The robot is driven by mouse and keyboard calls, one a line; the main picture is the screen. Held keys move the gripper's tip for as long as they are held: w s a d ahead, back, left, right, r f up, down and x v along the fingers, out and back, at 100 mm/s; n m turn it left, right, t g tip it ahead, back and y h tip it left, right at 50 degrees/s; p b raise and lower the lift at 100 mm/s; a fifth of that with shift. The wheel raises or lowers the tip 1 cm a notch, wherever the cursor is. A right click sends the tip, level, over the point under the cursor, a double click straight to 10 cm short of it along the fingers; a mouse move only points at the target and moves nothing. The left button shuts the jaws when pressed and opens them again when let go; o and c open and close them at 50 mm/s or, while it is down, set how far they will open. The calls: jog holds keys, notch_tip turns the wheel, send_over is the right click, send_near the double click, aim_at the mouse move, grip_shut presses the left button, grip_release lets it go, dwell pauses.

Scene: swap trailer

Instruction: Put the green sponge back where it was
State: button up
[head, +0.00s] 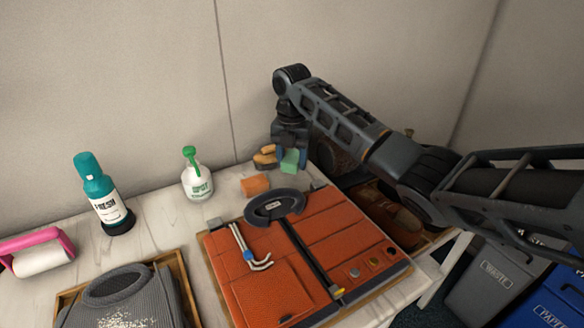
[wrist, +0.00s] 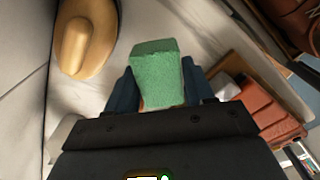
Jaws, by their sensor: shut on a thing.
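The green sponge (head: 290,161) is a small block held at the tip of my gripper (head: 290,150), near the back of the table. In the wrist view the sponge (wrist: 158,75) sits between the two dark fingers of my gripper (wrist: 160,92), which are shut on it. Its lower part is hidden by the gripper body. Whether it touches the table surface I cannot tell.
An orange sponge (head: 255,185) and a tan wooden-looking object (head: 265,158) are close by. A white spray bottle (head: 196,175), a teal bottle (head: 100,190), a pink lint roller (head: 38,255) and a large orange case (head: 325,235) stand around. Bins (head: 490,285) are at the right.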

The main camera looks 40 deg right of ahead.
aim_at(292, 170)
jog(key=shift+f, duration=1.7)
jog(key=shift+f, duration=0.2)
jog(key=o, duration=1.1)
notch_tip(292, 170, up, 11)
jog(key=shift+r+b, duration=0.15)
jog(key=shift+b, duration=0.2)
jog(key=shift+r, duration=0.55)
jog(key=shift+s, duration=0.1)
